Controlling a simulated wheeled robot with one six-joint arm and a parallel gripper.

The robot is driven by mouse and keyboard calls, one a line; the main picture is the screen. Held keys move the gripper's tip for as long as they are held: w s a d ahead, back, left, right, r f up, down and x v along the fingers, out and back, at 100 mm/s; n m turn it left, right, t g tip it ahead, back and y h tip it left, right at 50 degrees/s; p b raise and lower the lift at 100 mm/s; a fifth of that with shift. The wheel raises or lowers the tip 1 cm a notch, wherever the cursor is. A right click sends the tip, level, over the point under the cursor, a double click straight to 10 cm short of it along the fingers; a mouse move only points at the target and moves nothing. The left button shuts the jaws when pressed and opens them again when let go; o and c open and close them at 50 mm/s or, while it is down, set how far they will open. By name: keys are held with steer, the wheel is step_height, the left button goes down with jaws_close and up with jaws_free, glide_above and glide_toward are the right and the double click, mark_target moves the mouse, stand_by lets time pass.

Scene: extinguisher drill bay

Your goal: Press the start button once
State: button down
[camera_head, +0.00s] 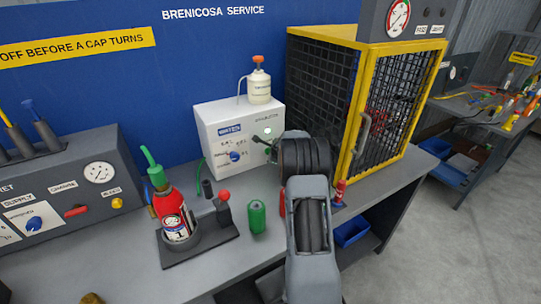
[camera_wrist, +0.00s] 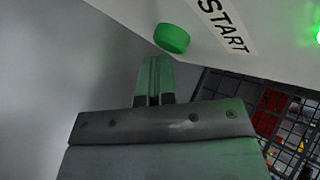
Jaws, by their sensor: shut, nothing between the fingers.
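The start button is a round green button (camera_wrist: 172,38) on a white panel, beside the printed word START, in the wrist view. My gripper (camera_wrist: 154,62) is shut and empty, its fingertips just below and slightly left of the button in the picture. A small gap shows between them in the picture; the depth between them is hard to judge. In the head view the white box (camera_head: 216,130) stands on the bench with a lit green lamp and a blue dial on its front.
A yellow-framed mesh cage (camera_head: 378,110) stands close on the right of the box. A white bottle with an orange top (camera_head: 259,87) sits on the box. A red extinguisher (camera_head: 171,213) in a holder and a green cylinder (camera_head: 257,217) stand in front, left of my arm.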

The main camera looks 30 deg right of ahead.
steer(key=shift+s+f+b, duration=0.2)
steer(key=shift+s+b, duration=0.4)
steer(key=shift+b, duration=0.35)
steer(key=s+b, duration=0.3)
steer(key=shift+s+a, duration=0.1)
steer(key=shift+s, duration=0.1)
steer(key=shift+s+a+r+b, duration=0.15)
steer(key=shift+s+b, duration=0.25)
steer(key=shift+s, duration=0.3)
